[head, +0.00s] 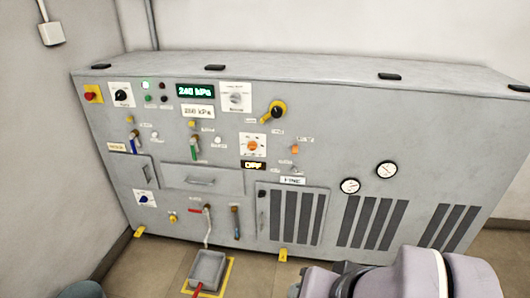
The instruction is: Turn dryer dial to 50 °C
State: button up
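A round orange dial (253,146) sits on a white scale plate on the grey cabinet's front, near the middle. A small dark display (253,165) just below it reads OFF in amber. This looks like the dryer dial, but its labels are too small to read. A grey dial (236,98) on another white plate is higher up, and a black dial (121,95) is at the upper left. My arm shows at the bottom right, well below the dials and apart from the panel. My gripper cannot be made out.
A yellow-and-black rotary handle (276,111) juts out above and right of the orange dial. Levers with green (195,148) and blue (134,142) grips are to the left. A grey tray (208,270) lies on the floor in front of the cabinet.

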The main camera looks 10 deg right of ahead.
aim_at(252, 146)
jog(key=i+j, duration=0.4)
jog(key=j, duration=0.15)
jog(key=i+j, duration=0.85)
jog(key=j, duration=0.2)
jog(key=i+j, duration=0.45)
